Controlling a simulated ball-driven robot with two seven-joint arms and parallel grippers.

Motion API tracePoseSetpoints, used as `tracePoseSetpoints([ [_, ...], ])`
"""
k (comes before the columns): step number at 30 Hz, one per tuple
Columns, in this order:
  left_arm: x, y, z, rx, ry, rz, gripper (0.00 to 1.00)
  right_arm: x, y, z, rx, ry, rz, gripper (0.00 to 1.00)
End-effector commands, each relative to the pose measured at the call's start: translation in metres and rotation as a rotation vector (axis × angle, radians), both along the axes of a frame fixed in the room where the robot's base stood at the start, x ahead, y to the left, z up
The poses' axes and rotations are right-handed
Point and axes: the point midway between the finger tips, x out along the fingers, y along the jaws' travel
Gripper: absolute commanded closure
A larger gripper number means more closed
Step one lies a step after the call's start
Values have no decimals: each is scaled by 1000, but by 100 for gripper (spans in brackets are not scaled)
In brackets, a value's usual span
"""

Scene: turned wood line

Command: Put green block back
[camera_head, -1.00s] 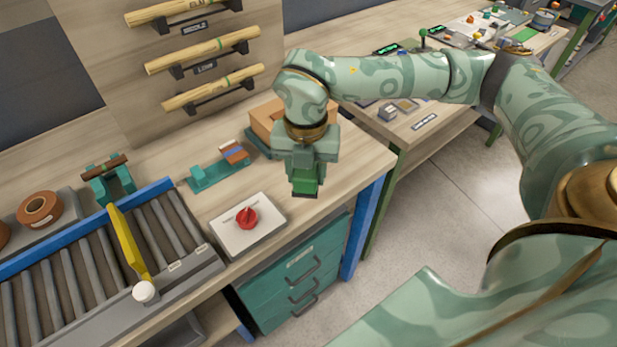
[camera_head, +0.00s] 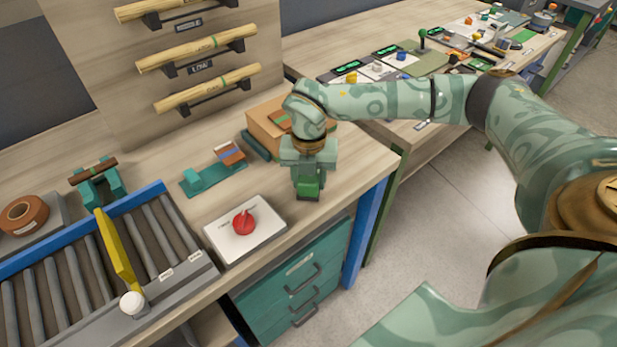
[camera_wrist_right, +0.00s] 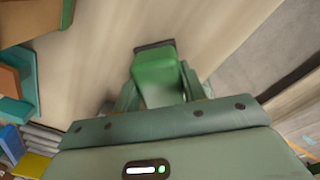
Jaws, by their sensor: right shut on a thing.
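My right gripper (camera_head: 308,186) is shut on a green block (camera_head: 309,187) with a dark lower end. It holds the block over the front right part of the wooden bench, right of the red dial. In the right wrist view the green block (camera_wrist_right: 155,78) sticks out from between the fingers of the gripper (camera_wrist_right: 158,95), with bench top around it. I cannot tell whether the block's dark end touches the bench. My left gripper is in neither view.
A white panel with a red dial (camera_head: 243,222) lies left of the gripper. A teal holder (camera_head: 200,180) with coloured pieces and a brown box (camera_head: 262,132) stand behind. A roller conveyor (camera_head: 80,265) is at left. The bench's right edge is close.

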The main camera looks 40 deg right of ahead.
Motion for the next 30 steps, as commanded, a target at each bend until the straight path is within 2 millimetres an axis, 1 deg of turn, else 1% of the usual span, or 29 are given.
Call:
tracePoseSetpoints([
  [3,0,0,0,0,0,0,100,0,0,-3,0,0,0,77],
  [4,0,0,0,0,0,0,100,0,0,-3,0,0,-1,50],
  [5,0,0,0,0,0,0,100,0,0,-2,0,0,-1,42],
  [6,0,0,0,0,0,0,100,0,0,-2,0,0,0,37],
  [14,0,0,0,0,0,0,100,0,0,-2,0,0,0,37],
  [17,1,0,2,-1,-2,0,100,0,0,6,0,-3,0,37],
  [20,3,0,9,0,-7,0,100,1,0,25,0,-6,-2,37],
  [27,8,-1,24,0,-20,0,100,1,0,84,0,-6,0,37],
  [30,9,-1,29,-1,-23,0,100,1,0,102,0,-6,-1,37],
])
